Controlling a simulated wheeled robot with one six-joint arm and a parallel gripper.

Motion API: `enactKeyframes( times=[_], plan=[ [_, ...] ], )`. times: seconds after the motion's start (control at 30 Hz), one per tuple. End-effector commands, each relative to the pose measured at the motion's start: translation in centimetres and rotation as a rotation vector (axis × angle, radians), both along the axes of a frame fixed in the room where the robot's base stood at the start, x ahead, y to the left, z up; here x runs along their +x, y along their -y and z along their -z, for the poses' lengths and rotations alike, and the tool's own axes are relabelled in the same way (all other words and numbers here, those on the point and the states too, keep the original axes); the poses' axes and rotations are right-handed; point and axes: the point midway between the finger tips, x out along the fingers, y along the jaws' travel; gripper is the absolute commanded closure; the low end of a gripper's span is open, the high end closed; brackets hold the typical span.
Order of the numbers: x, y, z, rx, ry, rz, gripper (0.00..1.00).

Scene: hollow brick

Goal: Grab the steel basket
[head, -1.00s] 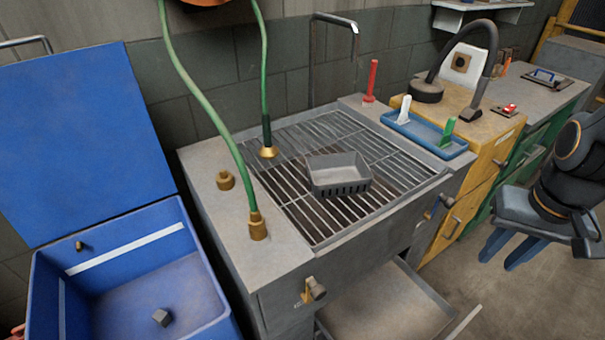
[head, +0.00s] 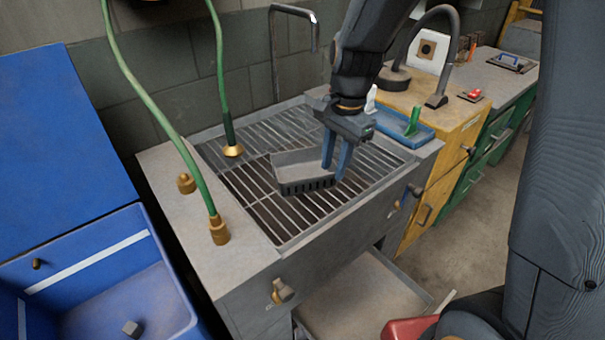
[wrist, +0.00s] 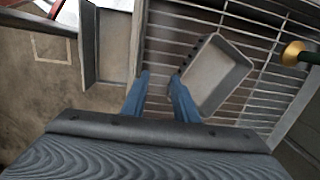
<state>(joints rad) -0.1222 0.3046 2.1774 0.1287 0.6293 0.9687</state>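The grey steel basket (head: 296,184), a rectangular open tray with slots along its lower side, sits on the sink's grate. My gripper (head: 334,172) points down at the basket's right end. Its blue fingers are apart, with the left finger at the basket's right wall and the other just outside it. In the wrist view the basket (wrist: 218,74) looks empty and lies to the right of my gripper (wrist: 160,77). The right finger overlaps the basket's near edge there; I cannot tell if it touches. Grate shows between the fingers.
The grate (head: 262,205) is bare around the basket. A green hose (head: 150,100) with brass fittings hangs at the left. A blue tray (head: 425,134) with a green-handled item stands at the right. An open blue bin (head: 110,290) is at the lower left, and a drawer (head: 365,300) is pulled out below.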

Motion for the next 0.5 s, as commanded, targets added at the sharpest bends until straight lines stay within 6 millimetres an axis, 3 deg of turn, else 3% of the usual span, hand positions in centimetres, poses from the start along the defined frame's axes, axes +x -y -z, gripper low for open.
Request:
enactKeyframes(
  times=[0.2, 0.5],
  plan=[
    [3.6, -3.4, 0.9, 0.032, -0.069, 0.319, 0.73],
    [4.3, -4.5, 2.6, 0.038, -0.093, 0.419, 0.73]
  ],
)
